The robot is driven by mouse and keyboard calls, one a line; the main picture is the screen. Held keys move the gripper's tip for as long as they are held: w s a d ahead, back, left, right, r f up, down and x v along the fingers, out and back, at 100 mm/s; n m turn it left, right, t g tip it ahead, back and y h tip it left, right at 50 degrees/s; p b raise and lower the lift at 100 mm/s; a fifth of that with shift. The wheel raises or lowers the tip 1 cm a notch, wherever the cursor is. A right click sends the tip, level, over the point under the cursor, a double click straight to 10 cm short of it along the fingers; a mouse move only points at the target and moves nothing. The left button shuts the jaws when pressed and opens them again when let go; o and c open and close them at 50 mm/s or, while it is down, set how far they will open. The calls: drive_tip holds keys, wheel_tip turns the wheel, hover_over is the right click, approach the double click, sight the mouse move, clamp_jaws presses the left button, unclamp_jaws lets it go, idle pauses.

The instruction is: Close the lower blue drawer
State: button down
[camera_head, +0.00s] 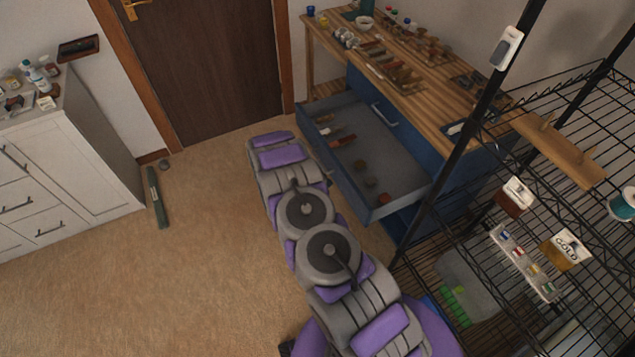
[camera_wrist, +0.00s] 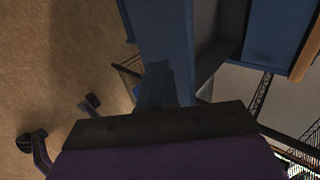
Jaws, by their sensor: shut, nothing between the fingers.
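The lower blue drawer (camera_head: 350,185) is pulled out from the blue cabinet under the wooden workbench in the head view. Its grey inside holds several small items. In the wrist view its blue front (camera_wrist: 165,45) runs down the middle, with the grey inside to its right. My gripper (camera_wrist: 160,125) shows as a dark edge above a purple body, shut and empty. A dark shadow lies on the blue front just beyond it. I cannot tell whether they touch. In the head view my arm ends to the left of the drawer; the fingertips are not clear there.
An upper blue drawer with a silver handle (camera_head: 385,115) is shut above. A cluttered workbench top (camera_head: 440,95) is over it. A black wire rack (camera_head: 455,130) stands close on the right. Carpet (camera_head: 190,260) is open on the left, with a green bar (camera_head: 157,198) lying by the white cabinet (camera_head: 85,165).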

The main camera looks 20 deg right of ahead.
sight(346, 181)
drive_tip(key=d, duration=0.1)
drive_tip(key=d+f, duration=0.1)
drive_tip(key=d, duration=0.1)
drive_tip(key=d+b, duration=0.1)
drive_tip(key=d, duration=0.1)
drive_tip(key=shift+f, duration=0.35)
drive_tip(key=shift+w+d, duration=0.1)
drive_tip(key=shift+d, duration=0.3)
